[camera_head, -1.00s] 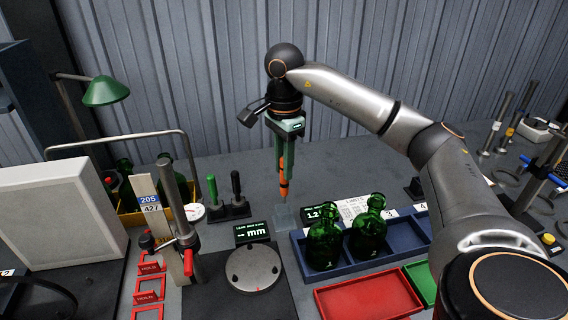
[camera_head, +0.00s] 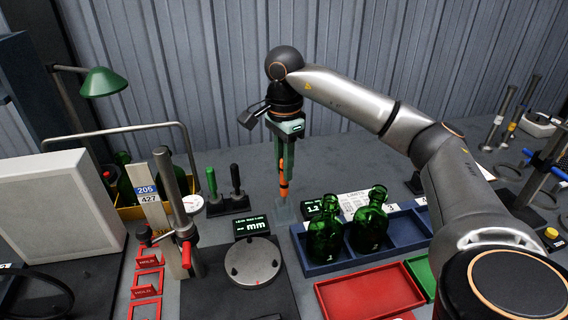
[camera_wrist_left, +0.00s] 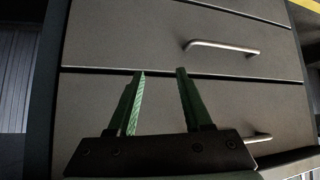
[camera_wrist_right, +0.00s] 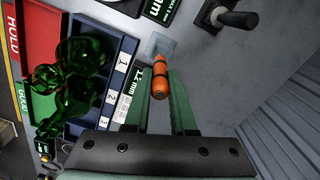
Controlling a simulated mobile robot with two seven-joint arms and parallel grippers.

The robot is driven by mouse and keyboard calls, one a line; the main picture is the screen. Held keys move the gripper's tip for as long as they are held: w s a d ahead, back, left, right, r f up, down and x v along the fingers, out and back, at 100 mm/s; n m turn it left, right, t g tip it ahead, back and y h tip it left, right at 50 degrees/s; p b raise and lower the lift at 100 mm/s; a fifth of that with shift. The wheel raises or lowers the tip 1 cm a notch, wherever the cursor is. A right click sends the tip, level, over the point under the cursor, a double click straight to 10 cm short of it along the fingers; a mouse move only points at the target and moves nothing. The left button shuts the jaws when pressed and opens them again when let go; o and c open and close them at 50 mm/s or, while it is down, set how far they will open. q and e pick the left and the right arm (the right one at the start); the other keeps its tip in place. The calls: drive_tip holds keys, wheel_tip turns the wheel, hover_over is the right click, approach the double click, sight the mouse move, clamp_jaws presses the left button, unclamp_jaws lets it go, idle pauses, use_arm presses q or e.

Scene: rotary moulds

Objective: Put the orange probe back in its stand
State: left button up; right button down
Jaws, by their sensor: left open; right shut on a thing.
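The orange probe (camera_head: 283,180) hangs upright, tip down, in my right gripper (camera_head: 285,158), which is shut on it. The right wrist view also shows the probe (camera_wrist_right: 160,78) between the right gripper's fingers (camera_wrist_right: 168,88). The small grey stand (camera_head: 285,212) is on the bench directly below the probe; it also shows in the right wrist view (camera_wrist_right: 160,44). The probe's tip is at or just above the stand's top; I cannot tell whether it has entered. My left gripper (camera_wrist_left: 160,72) is open and empty in front of grey drawers.
A blue tray (camera_head: 408,240) with green bottles (camera_head: 370,220) is right of the stand. A round gauge plate (camera_head: 252,262) and a display (camera_head: 251,226) are in front and left. Black and green handled tools (camera_head: 236,180) stand to the left. A red tray (camera_head: 368,290) is in front.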

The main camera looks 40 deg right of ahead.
drive_tip(key=shift+f+b, duration=1.1)
drive_tip(key=shift+f, duration=0.65)
drive_tip(key=c, duration=0.7)
unclamp_jaws()
wheel_tip(320, 180, up, 6)
drive_tip(key=shift+f, duration=0.2)
wheel_tip(320, 180, up, 7)
drive_tip(key=p, duration=0.4)
hover_over(284, 194)
drive_tip(key=shift+w+d, duration=0.3)
drive_tip(key=shift+w, duration=0.05)
